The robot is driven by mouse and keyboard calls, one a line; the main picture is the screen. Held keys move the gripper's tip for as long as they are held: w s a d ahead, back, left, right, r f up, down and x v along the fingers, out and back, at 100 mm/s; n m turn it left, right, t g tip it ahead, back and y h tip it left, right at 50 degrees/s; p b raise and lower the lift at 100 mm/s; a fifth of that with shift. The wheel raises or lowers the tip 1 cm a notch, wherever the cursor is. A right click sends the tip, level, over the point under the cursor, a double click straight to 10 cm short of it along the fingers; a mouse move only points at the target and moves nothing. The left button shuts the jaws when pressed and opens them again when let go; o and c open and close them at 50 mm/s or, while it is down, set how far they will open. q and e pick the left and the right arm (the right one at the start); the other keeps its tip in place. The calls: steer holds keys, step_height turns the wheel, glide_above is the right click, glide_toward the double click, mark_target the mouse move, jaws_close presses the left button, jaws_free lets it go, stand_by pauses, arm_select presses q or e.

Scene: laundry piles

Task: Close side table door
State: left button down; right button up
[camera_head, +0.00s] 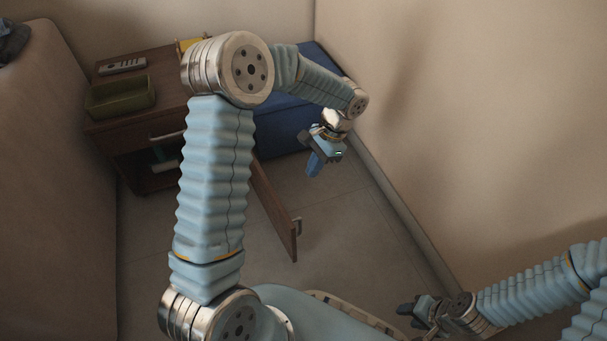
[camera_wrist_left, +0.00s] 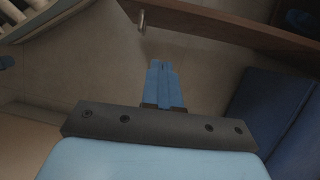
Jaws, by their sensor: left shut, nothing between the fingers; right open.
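The brown wooden side table (camera_head: 108,127) stands against the back wall. Its door (camera_head: 272,208) is swung wide open towards me, with a metal handle (camera_head: 298,226) near its free end. In the left wrist view the door (camera_wrist_left: 230,28) crosses the top, and its handle (camera_wrist_left: 143,21) shows ahead of the fingers. My left gripper (camera_head: 314,167) is shut and empty, in the air beyond the door and to its right, apart from it. Its blue fingers (camera_wrist_left: 163,84) are together in the left wrist view. My right gripper (camera_head: 411,308) is low at the bottom right, open, far from the door.
A green tray (camera_head: 120,97) and a remote (camera_head: 122,66) lie on the table top. A blue box-like object (camera_head: 283,130) stands behind my left arm; it also shows in the left wrist view (camera_wrist_left: 262,105). A wall is close on the right. Floor right of the door is clear.

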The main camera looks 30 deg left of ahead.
mark_target(270, 190)
arm_select(q)
steer(key=s+a+f+b, duration=0.2)
steer(key=s+a+f, duration=0.2)
steer(key=s+f, duration=0.2)
steer(key=shift+f, duration=1.05)
steer(key=shift+s, duration=0.2)
